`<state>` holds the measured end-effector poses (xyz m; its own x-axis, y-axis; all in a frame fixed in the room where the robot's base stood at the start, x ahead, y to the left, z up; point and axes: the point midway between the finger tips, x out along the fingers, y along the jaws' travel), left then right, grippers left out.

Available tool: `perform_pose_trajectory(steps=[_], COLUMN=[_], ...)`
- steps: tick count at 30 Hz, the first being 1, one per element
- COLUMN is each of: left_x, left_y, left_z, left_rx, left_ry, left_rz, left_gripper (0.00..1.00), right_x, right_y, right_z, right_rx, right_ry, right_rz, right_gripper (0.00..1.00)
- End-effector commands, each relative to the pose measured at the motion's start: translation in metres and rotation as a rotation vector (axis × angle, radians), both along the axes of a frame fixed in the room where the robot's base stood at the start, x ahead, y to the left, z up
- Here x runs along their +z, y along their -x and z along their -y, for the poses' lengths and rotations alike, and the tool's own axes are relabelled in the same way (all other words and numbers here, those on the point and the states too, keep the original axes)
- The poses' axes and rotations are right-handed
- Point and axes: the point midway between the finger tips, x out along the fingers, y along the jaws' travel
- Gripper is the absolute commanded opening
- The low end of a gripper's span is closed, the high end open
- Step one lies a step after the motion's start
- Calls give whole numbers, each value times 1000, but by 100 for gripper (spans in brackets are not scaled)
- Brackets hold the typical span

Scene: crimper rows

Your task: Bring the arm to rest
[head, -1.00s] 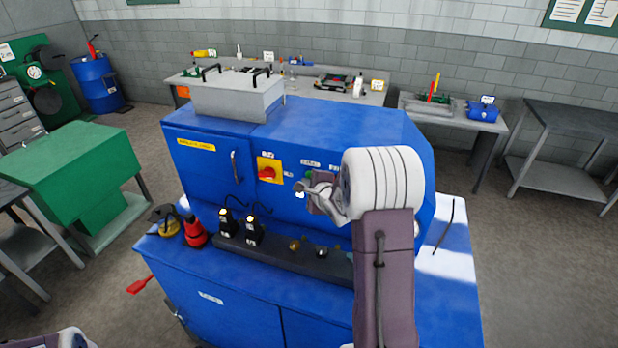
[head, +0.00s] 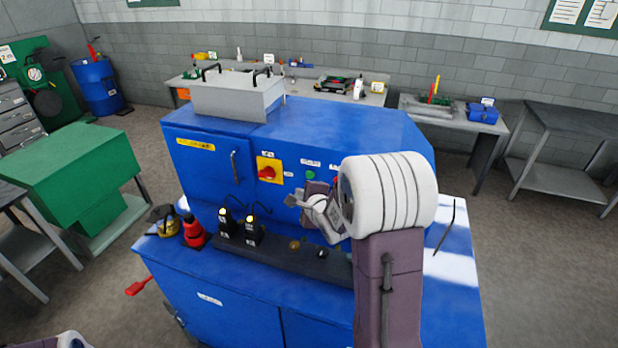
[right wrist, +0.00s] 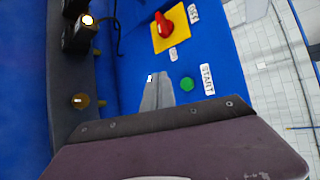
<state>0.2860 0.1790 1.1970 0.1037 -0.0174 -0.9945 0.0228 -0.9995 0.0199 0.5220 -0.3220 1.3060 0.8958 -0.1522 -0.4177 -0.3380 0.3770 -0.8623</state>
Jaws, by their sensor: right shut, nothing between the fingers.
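My right arm (head: 388,280) rises from the bottom of the head view, in front of the blue machine (head: 340,130). My right gripper (head: 292,200) points left and is shut and empty, a little in front of the machine's front panel. In the right wrist view its closed fingers (right wrist: 156,92) show against the blue panel, apart from the green start button (right wrist: 187,84) and the red switch on its yellow plate (right wrist: 164,25). Of my left arm only a small white part (head: 68,340) shows at the bottom left; its gripper is out of view.
A dark rail (head: 290,262) with small fittings and two black lit units (head: 240,230) runs along the ledge under my right gripper. A red object (head: 194,232) stands left of them. A green cabinet (head: 75,170) stands at the left. The floor at the right is clear.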

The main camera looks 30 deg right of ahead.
Motion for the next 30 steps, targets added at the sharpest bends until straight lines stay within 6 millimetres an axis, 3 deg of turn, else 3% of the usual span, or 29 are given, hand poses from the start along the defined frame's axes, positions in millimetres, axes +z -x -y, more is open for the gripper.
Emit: perform_pose_trajectory(steps=[22,26,30], left_x=[0,0,0], left_y=[0,0,0], left_z=[0,0,0], left_rx=[0,0,0], left_ry=[0,0,0], left_rz=[0,0,0], left_gripper=[36,36,36], right_x=[-3,-25,-59], right_y=[2,22,71], right_z=[-3,-26,-64], right_rx=[17,176,549], right_ry=[31,276,656], right_rz=[-24,-204,-487], right_gripper=[0,0,0])
